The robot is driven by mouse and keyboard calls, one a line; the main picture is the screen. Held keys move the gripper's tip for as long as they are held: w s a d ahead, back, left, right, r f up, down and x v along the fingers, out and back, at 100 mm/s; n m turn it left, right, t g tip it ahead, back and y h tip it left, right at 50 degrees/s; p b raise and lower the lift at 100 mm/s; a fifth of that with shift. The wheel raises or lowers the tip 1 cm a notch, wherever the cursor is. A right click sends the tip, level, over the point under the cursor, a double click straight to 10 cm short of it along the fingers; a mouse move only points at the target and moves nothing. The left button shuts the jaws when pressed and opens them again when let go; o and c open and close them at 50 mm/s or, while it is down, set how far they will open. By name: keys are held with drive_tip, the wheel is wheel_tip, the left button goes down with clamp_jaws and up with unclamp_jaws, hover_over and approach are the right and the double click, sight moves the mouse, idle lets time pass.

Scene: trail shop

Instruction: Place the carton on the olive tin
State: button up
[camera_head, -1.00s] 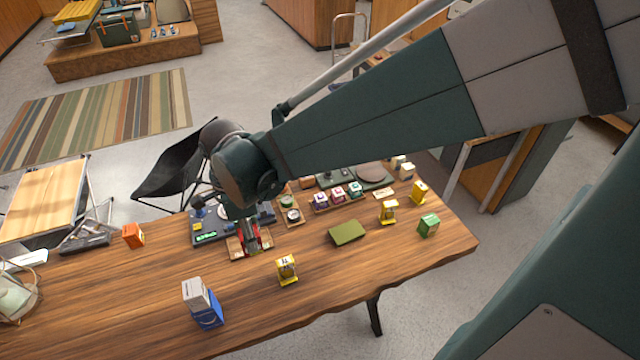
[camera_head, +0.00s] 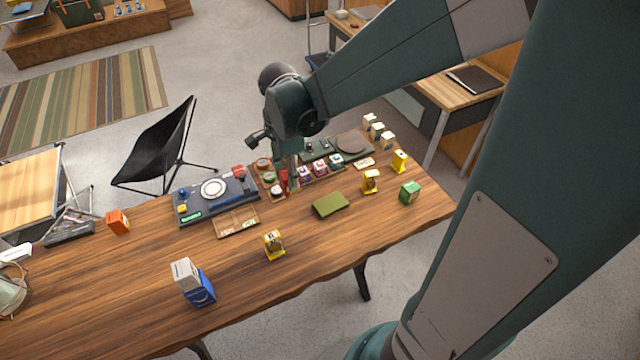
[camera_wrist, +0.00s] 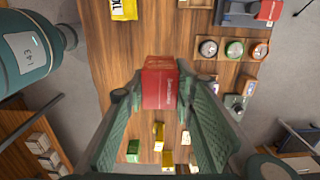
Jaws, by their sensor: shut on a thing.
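My gripper (camera_wrist: 160,105) is shut on a red carton (camera_wrist: 160,86), which sits between its fingertips in the wrist view. In the head view the carton (camera_head: 283,179) is small and partly covered by the gripper, near the wooden tray of round tins. A green-topped round tin, which looks like the olive tin (camera_wrist: 234,48), lies in that tray between a pale-topped tin (camera_wrist: 208,47) and a red-topped tin (camera_wrist: 259,50). It also shows in the head view (camera_head: 269,177). The carton appears above the table, apart from the tin.
A flat olive-green item (camera_head: 331,204) lies right of the tray. Yellow boxes (camera_head: 274,245), a green box (camera_head: 410,192) and a blue-and-white box (camera_head: 193,283) stand on the table. The front middle is mostly bare wood.

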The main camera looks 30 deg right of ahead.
drive_tip(key=d+p, duration=0.1)
drive_tip(key=d, duration=1.3)
hover_over(330, 203)
drive_tip(key=shift+f, duration=2.55)
drive_tip(key=shift+f, duration=0.1)
drive_tip(key=shift+f+b, duration=0.35)
drive_tip(key=shift+f, duration=2.5)
drive_tip(key=shift+f+b, duration=0.3)
drive_tip(key=shift+f, duration=1.75)
drive_tip(key=shift+f, duration=0.2)
